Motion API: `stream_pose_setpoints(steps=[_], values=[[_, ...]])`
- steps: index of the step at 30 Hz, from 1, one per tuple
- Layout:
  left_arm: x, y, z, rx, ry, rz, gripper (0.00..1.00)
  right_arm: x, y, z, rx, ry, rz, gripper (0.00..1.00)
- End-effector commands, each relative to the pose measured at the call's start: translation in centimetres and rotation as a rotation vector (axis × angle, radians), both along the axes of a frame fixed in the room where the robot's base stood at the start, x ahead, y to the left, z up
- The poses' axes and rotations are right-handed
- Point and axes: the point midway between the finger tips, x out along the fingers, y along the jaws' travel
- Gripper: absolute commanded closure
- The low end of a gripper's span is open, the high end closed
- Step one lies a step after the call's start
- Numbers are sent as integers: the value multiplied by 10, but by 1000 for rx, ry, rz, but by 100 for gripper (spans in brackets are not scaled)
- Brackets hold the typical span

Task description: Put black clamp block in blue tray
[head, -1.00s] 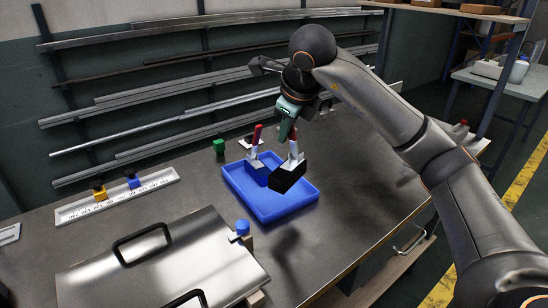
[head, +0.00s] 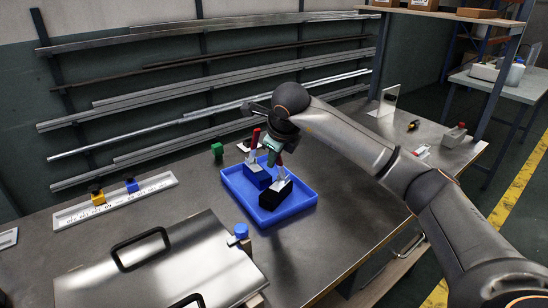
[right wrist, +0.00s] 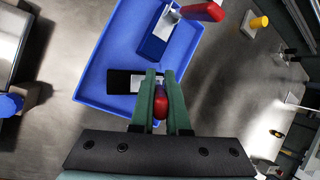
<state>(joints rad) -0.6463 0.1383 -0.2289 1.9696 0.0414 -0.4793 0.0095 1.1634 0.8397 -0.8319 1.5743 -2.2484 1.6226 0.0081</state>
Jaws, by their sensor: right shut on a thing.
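The blue tray (head: 301,205) lies on the metal table, and its corner also shows in the right wrist view (right wrist: 90,80). The black clamp block (head: 274,195) is inside the tray's outline at the near right, at or just above the floor; I cannot tell if it touches. My right gripper (head: 277,163) is above it, shut on its red handle. In the right wrist view the fingers (right wrist: 159,88) close around that handle, and the black block (right wrist: 119,78) is partly hidden behind them. A blue clamp block (head: 256,177) with a red handle stands beside it in the tray. My left gripper is not in view.
A green block (head: 217,150) stands behind the tray. A white rack (head: 115,200) with yellow and blue knobs lies at left. A metal lid with black handles (head: 150,270) and a blue knob (head: 241,231) are at front left.

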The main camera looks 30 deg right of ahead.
Motion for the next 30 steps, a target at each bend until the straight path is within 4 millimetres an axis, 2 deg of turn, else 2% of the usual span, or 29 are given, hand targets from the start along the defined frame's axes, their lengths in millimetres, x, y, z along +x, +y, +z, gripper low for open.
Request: stream_pose_setpoints(steps=[5,6,13,22,26,30], values=[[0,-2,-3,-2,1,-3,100,0,0,-4,0,-1,0,100],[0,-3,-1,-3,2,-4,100,0,0,-3,0,0,0,83],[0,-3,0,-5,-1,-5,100,0,0,-3,0,1,0,57],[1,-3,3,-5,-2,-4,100,0,0,0,0,0,0,57],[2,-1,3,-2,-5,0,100,-5,2,12,-1,-3,1,57],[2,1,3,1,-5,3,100,-18,6,37,0,-5,2,57]])
